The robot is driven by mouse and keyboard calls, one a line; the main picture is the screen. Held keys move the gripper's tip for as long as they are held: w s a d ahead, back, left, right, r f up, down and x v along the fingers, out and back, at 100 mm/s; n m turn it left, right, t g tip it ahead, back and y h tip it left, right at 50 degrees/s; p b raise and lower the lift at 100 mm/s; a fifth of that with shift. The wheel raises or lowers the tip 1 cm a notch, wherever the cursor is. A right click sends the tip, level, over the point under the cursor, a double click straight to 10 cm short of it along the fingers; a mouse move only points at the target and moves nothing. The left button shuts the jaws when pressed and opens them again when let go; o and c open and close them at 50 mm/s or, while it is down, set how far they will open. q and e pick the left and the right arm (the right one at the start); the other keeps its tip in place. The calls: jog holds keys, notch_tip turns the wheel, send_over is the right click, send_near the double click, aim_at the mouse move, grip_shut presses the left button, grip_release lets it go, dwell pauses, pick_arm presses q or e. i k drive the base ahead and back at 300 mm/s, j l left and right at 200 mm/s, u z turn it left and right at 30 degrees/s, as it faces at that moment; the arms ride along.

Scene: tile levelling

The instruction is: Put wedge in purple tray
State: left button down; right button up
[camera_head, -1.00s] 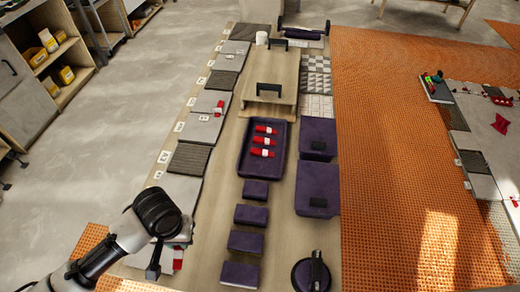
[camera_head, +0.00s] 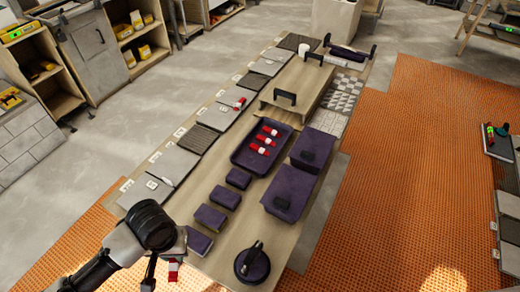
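The purple tray (camera_head: 243,162) lies in the middle of the long board. Three red-and-white wedges lie in it: one nearer wedge (camera_head: 258,149), a middle wedge (camera_head: 264,140) and a farther wedge (camera_head: 271,131). Another red wedge (camera_head: 239,103) lies on a tile in the left row. My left gripper (camera_head: 150,274) points down at the bottom left, with a red-and-white wedge (camera_head: 173,270) just right of its visible finger. I cannot tell whether the gripper touches this wedge or how far its fingers are apart. My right gripper is out of view.
Several small purple blocks (camera_head: 224,197) line the board before the tray. Two purple boxes (camera_head: 289,193) stand right of it, and a round purple tool (camera_head: 252,264) lies at the near end. A raised wooden platform with a handle (camera_head: 300,85) stands behind.

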aim_at(252, 161)
jog(key=i+l+u, duration=0.2)
jog(key=l, duration=0.3)
jog(key=l+u, duration=0.25)
jog(key=l, duration=0.2)
jog(key=i+l, duration=0.2)
jog(key=l, duration=0.15)
jog(key=i+l+u, duration=0.15)
jog(key=l, duration=0.2)
jog(key=i+l, duration=0.2)
jog(key=l, duration=0.15)
jog(key=i+l+u, duration=0.1)
jog(key=l, duration=0.3)
jog(key=i, duration=0.1)
